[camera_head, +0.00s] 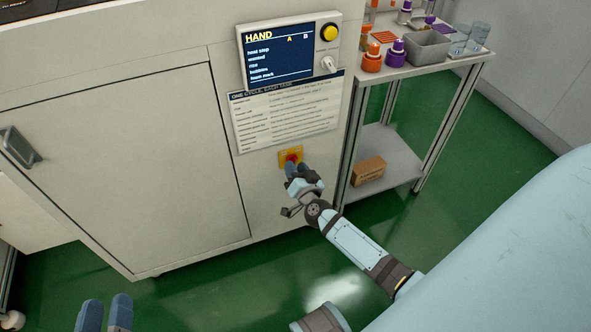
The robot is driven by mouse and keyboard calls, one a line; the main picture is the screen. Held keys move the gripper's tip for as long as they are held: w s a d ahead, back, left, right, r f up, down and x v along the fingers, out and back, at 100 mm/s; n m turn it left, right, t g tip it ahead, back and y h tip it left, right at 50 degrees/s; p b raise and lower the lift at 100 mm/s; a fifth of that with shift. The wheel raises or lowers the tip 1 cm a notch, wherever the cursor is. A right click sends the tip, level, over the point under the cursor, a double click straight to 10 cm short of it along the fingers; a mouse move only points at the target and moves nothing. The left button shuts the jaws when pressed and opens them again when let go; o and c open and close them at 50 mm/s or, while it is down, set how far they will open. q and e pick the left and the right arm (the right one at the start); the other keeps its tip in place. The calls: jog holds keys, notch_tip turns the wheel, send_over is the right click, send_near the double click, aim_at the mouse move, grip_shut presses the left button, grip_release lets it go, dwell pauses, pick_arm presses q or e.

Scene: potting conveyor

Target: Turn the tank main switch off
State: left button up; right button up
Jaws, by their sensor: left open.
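A red knob on a yellow plate (283,155), which looks like the main switch, sits low on the front of the pale cabinet, below the instruction sheet. My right gripper (296,168) is right at it, blue fingertips toward the knob. The fingers hide the knob's lower part. I cannot tell whether they touch or grip it, nor which way the knob is turned. My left gripper (105,314) is at the bottom left edge, two blue fingers apart with nothing visible between them, away from the cabinet.
The cabinet's screen (289,54) reads HAND, with a yellow button (329,33) and a pale selector knob (328,64) beside it. A metal cart (440,68) with bottles and a grey bin stands right of the cabinet. A cardboard box (368,172) lies on its lower shelf.

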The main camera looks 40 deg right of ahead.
pick_arm(q)
jog(key=shift+r, duration=0.3)
pick_arm(e)
jog(key=shift+w+d, duration=0.1)
jog(key=shift+w, duration=0.2)
grip_shut()
